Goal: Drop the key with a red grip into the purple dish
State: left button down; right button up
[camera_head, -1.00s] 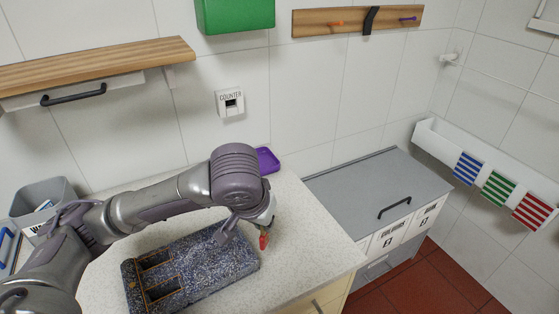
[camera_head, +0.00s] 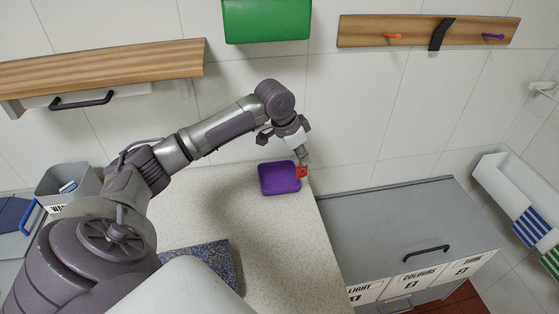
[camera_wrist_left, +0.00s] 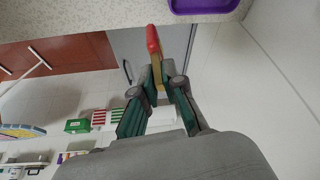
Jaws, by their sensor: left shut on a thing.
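The key with a red grip (camera_head: 302,172) is held at the tip of my left gripper (camera_head: 303,158), just right of the purple dish (camera_head: 280,178) in the head view. In the left wrist view the key's red grip (camera_wrist_left: 152,38) points away from the fingers, and its brass-coloured part (camera_wrist_left: 157,76) sits between the shut fingertips (camera_wrist_left: 158,84). The purple dish (camera_wrist_left: 205,5) shows at the top edge there, apart from the key. The dish looks empty and stands at the back right of the counter. My right gripper is not in view.
The speckled counter (camera_head: 270,235) has free room in front of the dish. A dark stone washboard (camera_head: 215,258) lies near the front, partly hidden by my arm. A grey lidded hamper (camera_head: 390,225) stands right of the counter. The tiled wall is close behind the dish.

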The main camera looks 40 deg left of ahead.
pick_arm(q)
jog(key=w+a+m+p, duration=0.2)
jog(key=a, duration=1)
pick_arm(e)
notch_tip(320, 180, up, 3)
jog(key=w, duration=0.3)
pick_arm(q)
jog(key=shift+g+h, duration=0.3)
jog(key=f+b, duration=0.1)
jog(key=b, duration=0.1)
jog(key=f+b, duration=0.4)
jog(key=shift+s+f, duration=0.2)
jog(key=shift+s, duration=0.1)
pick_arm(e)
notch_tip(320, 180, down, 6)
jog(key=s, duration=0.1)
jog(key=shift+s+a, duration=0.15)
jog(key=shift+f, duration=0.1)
pick_arm(q)
jog(key=c, duration=1.2)
grip_release()
jog(key=v, duration=0.7)
jog(key=shift+s+a+r, duration=0.15)
jog(key=shift+r, duration=0.1)
